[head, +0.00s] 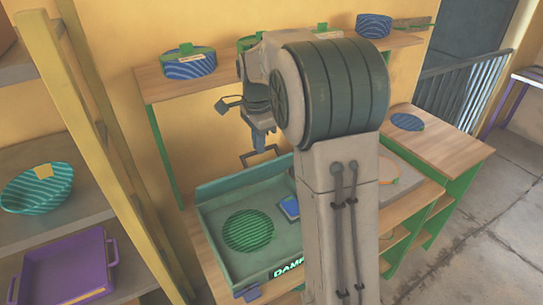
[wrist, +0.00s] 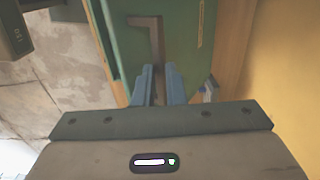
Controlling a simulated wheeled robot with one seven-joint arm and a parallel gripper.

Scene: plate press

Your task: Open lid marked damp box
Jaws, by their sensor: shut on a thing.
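The damp box (head: 215,258) is a green box on the wooden bench, with a white "DAMP" label on its front, partly cut off by my arm. Its inside shows a striped green disc (head: 248,230) and a blue item (head: 289,207). The teal lid (head: 232,183) stands raised along the back edge. In the wrist view the lid (wrist: 126,40) fills the upper middle, with a dark bracket handle (wrist: 156,32) on it. My gripper (head: 262,150) is behind the lid's top edge; its blue fingers (wrist: 157,88) are shut on the handle.
A wall shelf (head: 215,82) with striped bowls (head: 190,67) runs above the bench. A yellow-framed rack (head: 88,140) with a teal bowl (head: 38,187) and purple tray (head: 65,265) stands at left. My arm hides the bench's middle right.

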